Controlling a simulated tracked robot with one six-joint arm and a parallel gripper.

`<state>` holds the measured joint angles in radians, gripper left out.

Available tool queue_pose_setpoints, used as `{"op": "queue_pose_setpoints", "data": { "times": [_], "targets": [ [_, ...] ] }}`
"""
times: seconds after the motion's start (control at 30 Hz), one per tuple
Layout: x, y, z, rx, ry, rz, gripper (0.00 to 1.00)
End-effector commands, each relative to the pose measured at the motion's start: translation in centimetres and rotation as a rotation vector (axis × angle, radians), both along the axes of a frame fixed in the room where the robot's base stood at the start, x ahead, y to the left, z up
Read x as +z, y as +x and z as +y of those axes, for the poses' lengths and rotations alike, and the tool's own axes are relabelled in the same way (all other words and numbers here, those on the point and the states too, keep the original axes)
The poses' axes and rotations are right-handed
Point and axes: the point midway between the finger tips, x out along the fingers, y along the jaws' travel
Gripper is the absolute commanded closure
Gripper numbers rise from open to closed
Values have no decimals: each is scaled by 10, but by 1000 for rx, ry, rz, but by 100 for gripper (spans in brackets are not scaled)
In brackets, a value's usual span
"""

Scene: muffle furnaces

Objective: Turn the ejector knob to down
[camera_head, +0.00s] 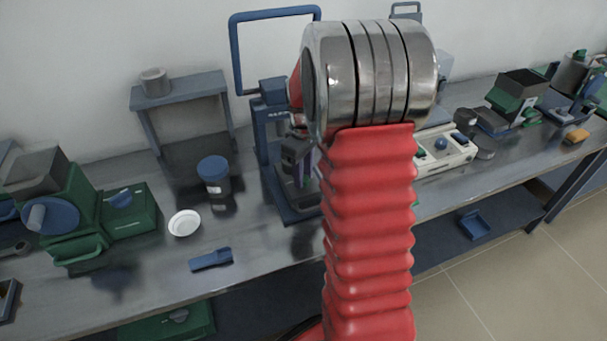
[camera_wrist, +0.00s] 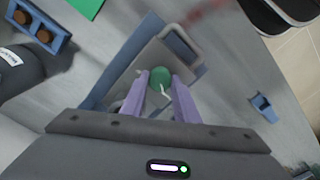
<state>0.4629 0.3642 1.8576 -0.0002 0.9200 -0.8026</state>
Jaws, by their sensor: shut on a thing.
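A round green knob (camera_wrist: 160,76) shows in the wrist view between the two purple fingers of my gripper (camera_wrist: 160,90). A thin white line shows just below the knob's face. My gripper is shut on this knob. Behind it are a grey plate with a loop handle (camera_wrist: 185,45) and a blue base. In the head view, my gripper (camera_head: 300,152) is partly hidden behind my red arm, at the blue press-like device (camera_head: 265,125) with a tall loop handle. The knob cannot be made out in the head view.
A dark jar with a blue lid (camera_head: 213,175), a white dish (camera_head: 184,223) and a small blue object (camera_head: 211,259) are on the bench left of the device. A green machine (camera_head: 75,215) stands further left. A pale control box (camera_head: 442,150) stands to the right.

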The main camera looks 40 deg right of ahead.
Motion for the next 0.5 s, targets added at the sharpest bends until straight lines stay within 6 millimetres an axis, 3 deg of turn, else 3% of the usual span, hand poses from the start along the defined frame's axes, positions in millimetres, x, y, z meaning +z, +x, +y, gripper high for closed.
{"op": "queue_pose_setpoints", "data": {
  "times": [0.4,0.43,0.5],
  "targets": [
    [1,1,0,13,-1,-3,95],
    [1,1,0,13,-1,-3,72],
    [1,1,0,12,-1,-3,67]
  ]
}}
